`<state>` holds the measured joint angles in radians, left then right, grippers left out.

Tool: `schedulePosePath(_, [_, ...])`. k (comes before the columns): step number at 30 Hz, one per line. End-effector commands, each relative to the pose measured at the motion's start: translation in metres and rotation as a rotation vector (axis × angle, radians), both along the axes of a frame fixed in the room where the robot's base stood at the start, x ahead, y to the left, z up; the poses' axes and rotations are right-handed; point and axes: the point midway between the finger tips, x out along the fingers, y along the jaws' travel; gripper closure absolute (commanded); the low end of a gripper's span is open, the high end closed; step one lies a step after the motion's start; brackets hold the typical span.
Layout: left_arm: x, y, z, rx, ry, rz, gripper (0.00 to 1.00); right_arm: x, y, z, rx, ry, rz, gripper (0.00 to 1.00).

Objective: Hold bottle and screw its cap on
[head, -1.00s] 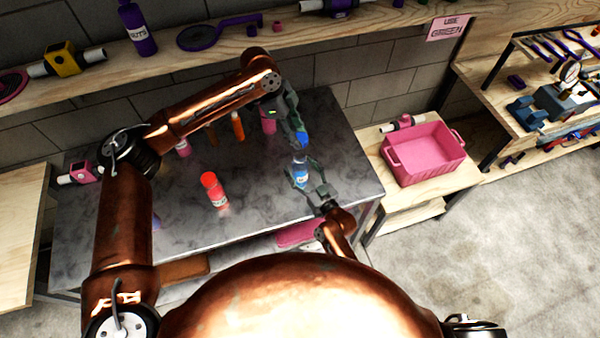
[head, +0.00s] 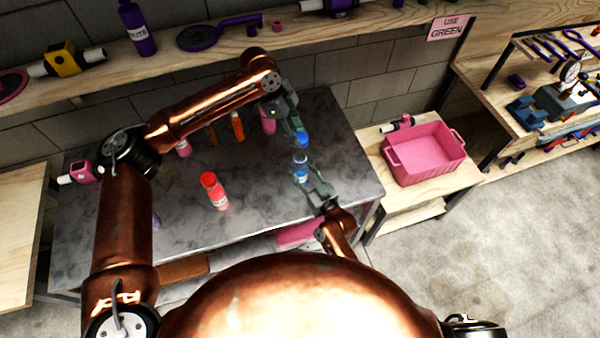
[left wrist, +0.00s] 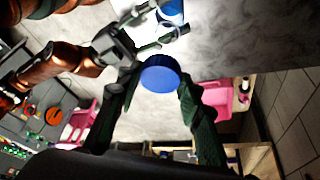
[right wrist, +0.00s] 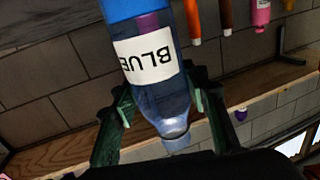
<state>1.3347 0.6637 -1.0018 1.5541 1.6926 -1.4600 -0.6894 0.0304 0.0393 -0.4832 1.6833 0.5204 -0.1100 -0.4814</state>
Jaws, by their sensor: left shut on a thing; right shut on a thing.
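The blue bottle (head: 300,161) stands upright near the right end of the grey table, its neck bare. My right gripper (head: 306,181) is shut on its body. In the right wrist view, the bottle's BLUE label (right wrist: 149,58) and clear neck (right wrist: 175,134) show between the fingers. My left gripper (head: 299,131) is shut on the blue cap (head: 302,140), holding it a little above the bottle, apart from it. In the left wrist view, the cap (left wrist: 160,74) sits between the fingertips, and part of the blue bottle (left wrist: 171,12) shows beyond it.
A red bottle (head: 214,191) stands on the grey table (head: 260,210) to the left. Orange and pink items stand along the table's back. A pink crate (head: 425,155) sits on a wooden stand at the right. A shelf (head: 200,55) runs along the wall behind.

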Motion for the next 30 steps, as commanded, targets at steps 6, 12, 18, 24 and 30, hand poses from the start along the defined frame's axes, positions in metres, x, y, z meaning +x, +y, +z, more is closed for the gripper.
schedulePosePath(6, [0.0, 0.0, -0.01, 0.0, 0.005, 0.0, 0.76, 0.0, 0.0, 0.0, 0.0, 0.0, 0.0, 1.0])
schedulePosePath(12, [-0.001, 0.001, -0.038, 0.0, 0.014, 0.001, 0.76, 0.0, 0.0, 0.0, 0.0, 0.0, 0.0, 1.0])
schedulePosePath(18, [0.0, 0.001, -0.05, -0.001, 0.012, 0.0, 0.76, 0.0, 0.0, 0.0, -0.001, 0.001, 0.0, 1.0])
schedulePosePath(24, [0.0, 0.001, -0.049, -0.001, 0.013, 0.0, 0.76, 0.0, 0.0, 0.0, -0.001, 0.001, 0.0, 1.0])
schedulePosePath(30, [0.0, 0.001, -0.05, -0.001, 0.013, 0.0, 0.76, 0.0, 0.0, 0.0, -0.001, 0.001, 0.0, 1.0])
